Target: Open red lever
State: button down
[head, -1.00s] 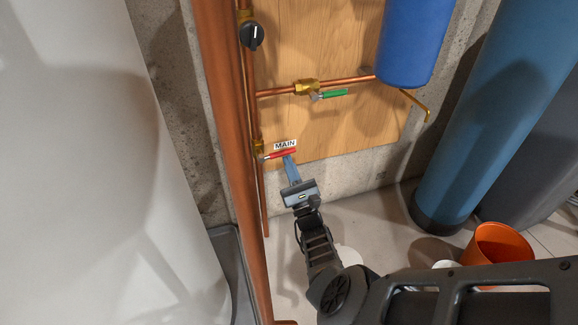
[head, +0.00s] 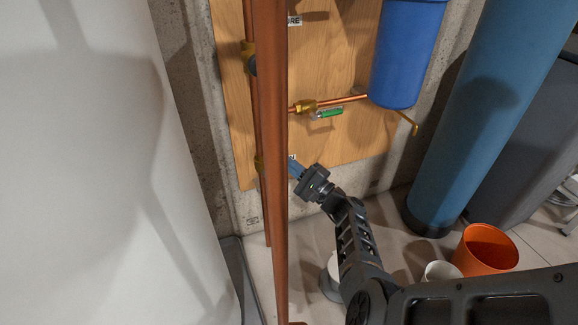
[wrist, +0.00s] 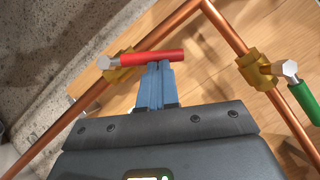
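The red lever (wrist: 152,57) lies across the upper middle of the wrist view, its handle running right from a silver nut on a brass valve (wrist: 122,74). My gripper (wrist: 157,68) has its two blue fingers side by side with almost no gap, and their tips meet the near edge of the red handle. The handle does not appear to be between the fingers. In the head view my gripper (head: 292,164) is beside the thick copper pipe (head: 272,120); the pipe and gripper hide the lever there.
A green-handled valve (head: 328,113) sits above and right on the wooden board (head: 345,140); it also shows in the wrist view (wrist: 303,103). A blue filter housing (head: 407,55) and blue tank (head: 485,115) stand right. An orange bucket (head: 487,249) is on the floor.

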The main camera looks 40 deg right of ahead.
jog(key=shift+w+a+r+n+g+y+p, duration=0.2)
jog(key=shift+a+r+n+g+p, duration=0.4)
jog(key=shift+n, duration=0.45)
jog(key=shift+w+a+r+n+g+y+p, duration=0.1)
jog(key=shift+w+a+r+n+g+p, duration=0.25)
jog(key=shift+n+g+p, duration=0.55)
jog(key=shift+w+a+r+n+g+y+p, duration=0.1)
jog(key=shift+a+r+n+g+p, duration=0.35)
jog(key=shift+n, duration=0.8)
jog(key=shift+a, duration=0.15)
